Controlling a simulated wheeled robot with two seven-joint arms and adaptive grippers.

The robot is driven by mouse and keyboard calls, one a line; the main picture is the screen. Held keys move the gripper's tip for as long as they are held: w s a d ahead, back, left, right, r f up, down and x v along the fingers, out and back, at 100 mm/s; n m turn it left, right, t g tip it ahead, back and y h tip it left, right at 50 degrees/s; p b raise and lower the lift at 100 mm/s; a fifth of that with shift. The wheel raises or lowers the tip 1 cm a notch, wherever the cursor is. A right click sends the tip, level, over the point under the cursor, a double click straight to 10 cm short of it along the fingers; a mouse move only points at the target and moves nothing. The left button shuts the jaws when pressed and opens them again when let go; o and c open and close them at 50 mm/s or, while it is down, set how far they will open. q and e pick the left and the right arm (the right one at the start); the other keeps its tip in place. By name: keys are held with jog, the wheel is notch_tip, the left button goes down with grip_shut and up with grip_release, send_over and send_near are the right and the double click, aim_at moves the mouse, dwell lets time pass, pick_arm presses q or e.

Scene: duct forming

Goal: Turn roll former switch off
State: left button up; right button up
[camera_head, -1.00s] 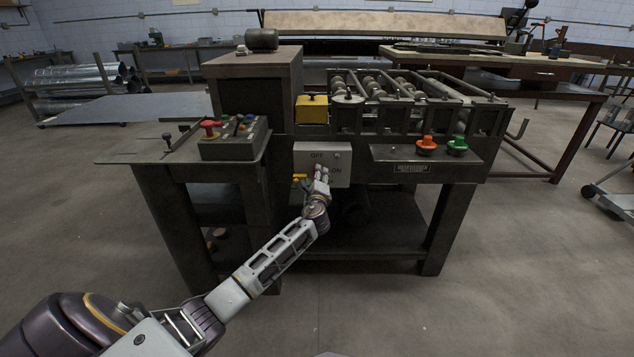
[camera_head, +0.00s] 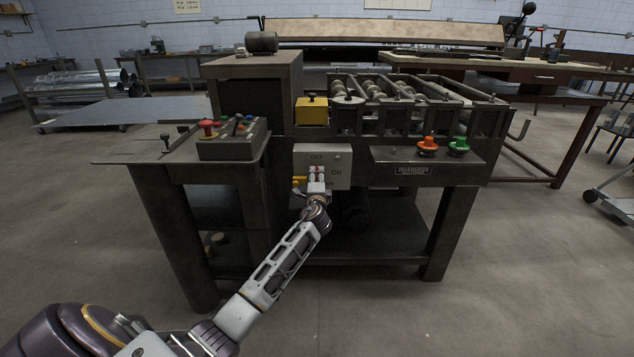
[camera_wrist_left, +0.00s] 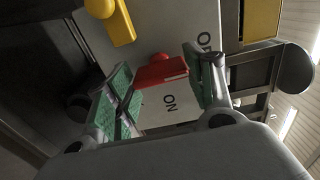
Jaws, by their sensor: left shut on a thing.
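The switch box (camera_head: 342,157) is a pale panel on the front of the roll former (camera_head: 345,205), marked OFF at the top and ON at the right. In the left wrist view, the red switch handle (camera_wrist_left: 160,72) sits between the green-padded fingers of the left gripper (camera_wrist_left: 162,88). The gripper is shut on this handle. ON reads clearly there, and OFF is partly hidden behind a finger. My right gripper is out of view.
A yellow lever (camera_head: 298,181) sticks out at the panel's left edge, close to my gripper. A control box with a red knob (camera_head: 208,128) stands to the left. The floor in front is clear.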

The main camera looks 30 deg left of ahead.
pick_arm(q)
jog(key=o, duration=1)
jog(key=shift+a, duration=0.1)
jog(key=shift+s, duration=0.2)
jog(key=v, duration=1.1)
jog(key=shift+s+d, duration=0.25)
jog(key=shift+s, duration=0.05)
dwell(0.5)
